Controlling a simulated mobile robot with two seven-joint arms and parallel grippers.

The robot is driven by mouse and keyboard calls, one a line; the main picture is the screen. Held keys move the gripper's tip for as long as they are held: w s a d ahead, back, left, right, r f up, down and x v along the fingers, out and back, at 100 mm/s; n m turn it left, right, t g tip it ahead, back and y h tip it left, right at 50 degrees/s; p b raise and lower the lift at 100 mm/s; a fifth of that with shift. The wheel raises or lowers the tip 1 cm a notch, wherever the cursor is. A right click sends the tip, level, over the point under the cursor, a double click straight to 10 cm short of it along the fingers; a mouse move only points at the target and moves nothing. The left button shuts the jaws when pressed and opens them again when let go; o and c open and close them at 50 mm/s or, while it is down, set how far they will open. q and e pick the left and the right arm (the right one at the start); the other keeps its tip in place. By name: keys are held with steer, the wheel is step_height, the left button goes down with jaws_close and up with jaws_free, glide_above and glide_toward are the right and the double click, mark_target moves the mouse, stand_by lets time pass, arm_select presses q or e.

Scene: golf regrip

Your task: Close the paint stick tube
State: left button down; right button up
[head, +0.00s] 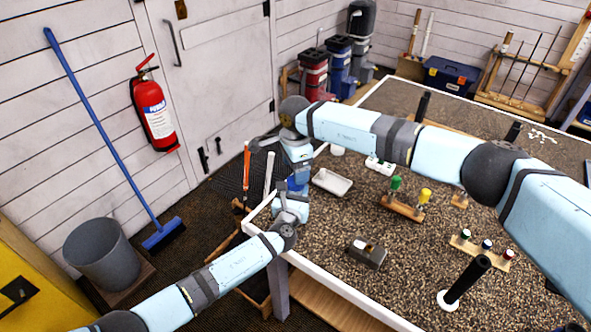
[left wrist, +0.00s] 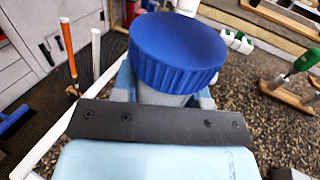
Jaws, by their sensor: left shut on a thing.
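A blue ribbed cap (left wrist: 178,50) is large in the left wrist view, above a pale grey tube body (left wrist: 160,98). The cap appears to sit over the tube's top; I cannot tell how tightly. My left gripper (left wrist: 165,103) is shut on the tube body below the cap. In the head view my left gripper (head: 292,206) is at the table's near left corner, with a small patch of the blue cap (head: 293,185) above it. My right gripper (head: 296,165) is close above and behind it in the head view; its fingers are not clear.
The table (head: 345,290) holds a white tray (head: 332,182), a wooden holder with green and yellow handles (head: 404,207) and a dark box (head: 367,252). Golf shafts (head: 247,170) stand left of the corner. Bare tabletop lies between the items.

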steer(key=shift+c, duration=0.3)
step_height(320, 180, up, 2)
steer(key=n, duration=0.4)
steer(key=r+n, duration=0.1)
steer(key=n, duration=0.1)
steer(key=shift+r+n, duration=0.3)
steer(key=shift+f, duration=4.05)
